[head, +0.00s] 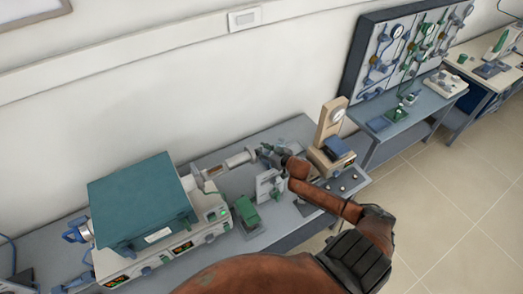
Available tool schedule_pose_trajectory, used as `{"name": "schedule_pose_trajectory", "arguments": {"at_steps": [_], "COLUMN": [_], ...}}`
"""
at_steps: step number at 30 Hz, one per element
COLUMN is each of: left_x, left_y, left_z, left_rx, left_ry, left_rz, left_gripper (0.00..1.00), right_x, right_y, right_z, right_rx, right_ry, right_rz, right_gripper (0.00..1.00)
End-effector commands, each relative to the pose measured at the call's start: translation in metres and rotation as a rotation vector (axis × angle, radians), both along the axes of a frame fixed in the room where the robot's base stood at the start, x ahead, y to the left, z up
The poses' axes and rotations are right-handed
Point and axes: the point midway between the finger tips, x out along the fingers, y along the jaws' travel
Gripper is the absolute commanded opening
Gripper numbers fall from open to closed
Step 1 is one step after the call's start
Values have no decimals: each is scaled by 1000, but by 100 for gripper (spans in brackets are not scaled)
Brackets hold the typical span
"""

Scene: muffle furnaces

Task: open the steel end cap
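A pale grey metal cylinder (238,160) lies along the back of the bench, beside a light block with a brownish opening. The steel end cap is too small to tell apart from the other metal parts here. My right arm reaches in from the bottom right, and my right gripper (268,152) is at the right end of the cylinder. The gripper is small and partly hidden by its wrist, so I cannot tell whether its fingers touch the cylinder or are open. My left gripper is not in view.
A large teal box (142,200) on a white instrument stands at the left. A green device (247,214) and a white upright plate (269,188) stand in front of the cylinder. A beige gauge stand (331,125) is to the right. Bare bench (292,130) shows behind my gripper.

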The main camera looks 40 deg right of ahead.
Motion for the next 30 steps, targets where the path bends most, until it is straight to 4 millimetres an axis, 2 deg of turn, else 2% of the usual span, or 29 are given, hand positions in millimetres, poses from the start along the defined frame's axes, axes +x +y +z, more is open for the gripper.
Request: {"name": "schedule_pose_trajectory", "arguments": {"at_steps": [5,15,21,30], "left_x": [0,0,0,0], "left_y": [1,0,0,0], "left_z": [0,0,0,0], "left_rx": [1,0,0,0], "left_ry": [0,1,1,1], "left_rz": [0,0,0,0], "left_gripper": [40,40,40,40], "right_x": [-11,-73,-100,-110], "right_y": [-1,-3,-4,-4], "right_z": [4,29,40,46], "right_rx": [0,0,1,0], "right_ry": [1,2,2,0], "right_rz": [0,0,0,0], "right_gripper": [29,29,29,29]}}
